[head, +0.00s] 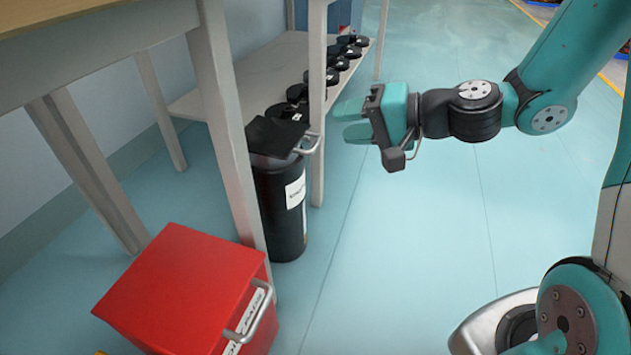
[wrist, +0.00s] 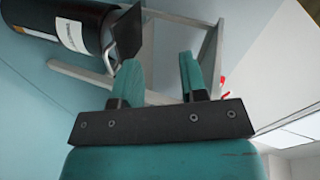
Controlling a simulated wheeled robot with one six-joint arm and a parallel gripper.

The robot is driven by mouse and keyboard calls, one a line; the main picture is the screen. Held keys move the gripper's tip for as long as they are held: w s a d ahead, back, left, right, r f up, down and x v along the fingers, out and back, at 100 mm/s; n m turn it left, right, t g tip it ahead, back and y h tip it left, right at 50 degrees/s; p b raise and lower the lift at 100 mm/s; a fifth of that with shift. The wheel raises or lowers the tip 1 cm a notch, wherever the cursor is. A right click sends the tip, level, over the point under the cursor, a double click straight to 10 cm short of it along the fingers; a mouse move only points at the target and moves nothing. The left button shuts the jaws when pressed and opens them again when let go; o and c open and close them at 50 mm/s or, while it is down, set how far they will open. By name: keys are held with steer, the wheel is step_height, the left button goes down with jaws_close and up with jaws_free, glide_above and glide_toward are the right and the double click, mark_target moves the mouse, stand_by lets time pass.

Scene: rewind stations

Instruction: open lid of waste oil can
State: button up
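The waste oil can (head: 279,205) is a black cylinder with a white label, standing on the floor beside the table legs. Its dark square lid (head: 274,136) lies over the top, with a pale handle (head: 311,144) sticking out toward the right. My gripper (head: 352,121) is to the right of the lid and handle, in the air and apart from them. In the wrist view the can (wrist: 68,22) lies across the upper left, with the lid (wrist: 130,30) edge-on beside it. The gripper fingers (wrist: 163,80) are spread with nothing between them.
A red box (head: 180,290) with a handle and label stands on the floor in front of the can. A table (head: 100,35) with pale legs stands at the left. A low shelf (head: 265,70) behind holds several black round objects.

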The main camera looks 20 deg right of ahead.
mark_target(316, 142)
steer(key=w+d+f+m+t+h+b, duration=0.35)
steer(key=d+f+m+t+b, duration=0.35)
steer(key=f, duration=0.7)
steer(key=shift+w+a+f+n+g+y+b, duration=0.15)
steer(key=shift+w+a+f+g+b, duration=0.25)
steer(key=shift+w+a+b, duration=1.45)
steer(key=shift+w+a+f+n+g+y, duration=0.1)
steer(key=shift+w+a+f+g, duration=0.35)
steer(key=shift+w, duration=2.85)
steer(key=shift+w+a+f+n+g+y+b, duration=0.2)
steer(key=shift+w+a+f+b, duration=0.3)
steer(key=shift+w+a+b, duration=1.4)
steer(key=shift+w+d+p, duration=0.55)
steer(key=shift+w+p, duration=0.1)
steer(key=shift+p, duration=0.3)
steer(key=shift+c, duration=0.2)
jaws_close()
